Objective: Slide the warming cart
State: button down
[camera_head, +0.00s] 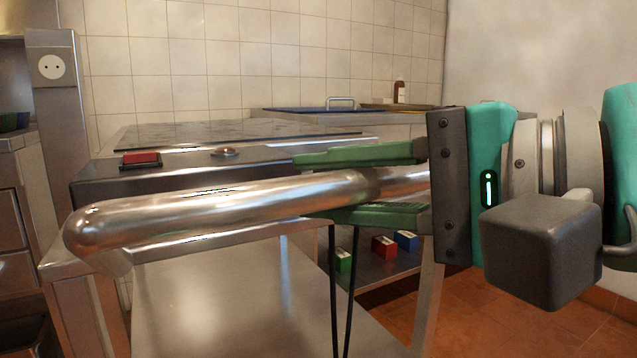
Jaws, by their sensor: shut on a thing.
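The warming cart (210,178) is a metal cart with a dark front panel, a dark tiled-looking top and a lower metal shelf (215,295). A thick shiny metal bar handle (190,212) runs across its near side. My gripper (315,185) comes in from the right, with one green finger above the bar and one below it. It is shut on the bar, toward the bar's right part. The bar's far right end is hidden behind my gripper.
A red switch (141,159) and a round button (225,152) sit on the panel. Small green, red and blue boxes (384,246) lie on a low surface behind. A metal counter (400,116) with a bottle (399,92) stands at the back. Drawers (12,215) stand left. Tiled floor (500,320) shows at lower right.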

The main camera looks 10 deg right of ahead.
jog(key=shift+f, duration=0.1)
dwell(0.3)
jog(key=c, duration=0.7)
grip_release()
jog(key=shift+o, duration=0.2)
jog(key=shift+s+d+r, duration=0.25)
jog(key=shift+s+d, duration=0.1)
jog(key=shift+s, duration=0.05)
jog(key=v, duration=0.6)
jog(key=shift+s+d, duration=0.2)
jog(key=shift+s, duration=0.15)
